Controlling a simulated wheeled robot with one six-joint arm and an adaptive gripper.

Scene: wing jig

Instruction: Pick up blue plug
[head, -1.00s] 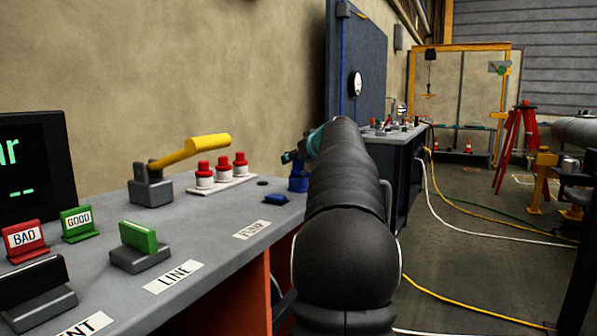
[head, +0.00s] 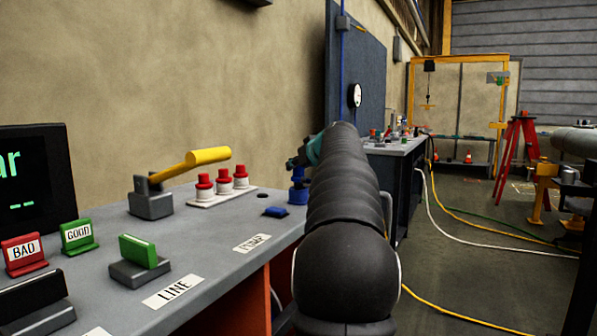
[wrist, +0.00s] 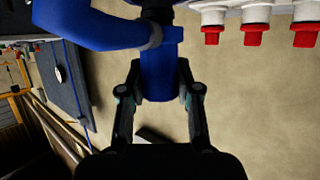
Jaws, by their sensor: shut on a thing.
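The blue plug (wrist: 159,78) is a blue cylinder between my gripper's fingers in the wrist view. My gripper (wrist: 160,92) is shut on it, one finger on each side. In the head view my gripper (head: 303,155) is at the bench's far right, mostly behind my black arm. Blue parts show just below it: a narrow upper piece (head: 297,173) and a wider lower piece (head: 297,195) at the bench top. I cannot tell whether these two are apart. A curved blue piece (wrist: 90,25) with a grey collar crosses the top left of the wrist view.
The wall stands close behind. Open floor lies to the right, crossed by hoses (head: 470,222).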

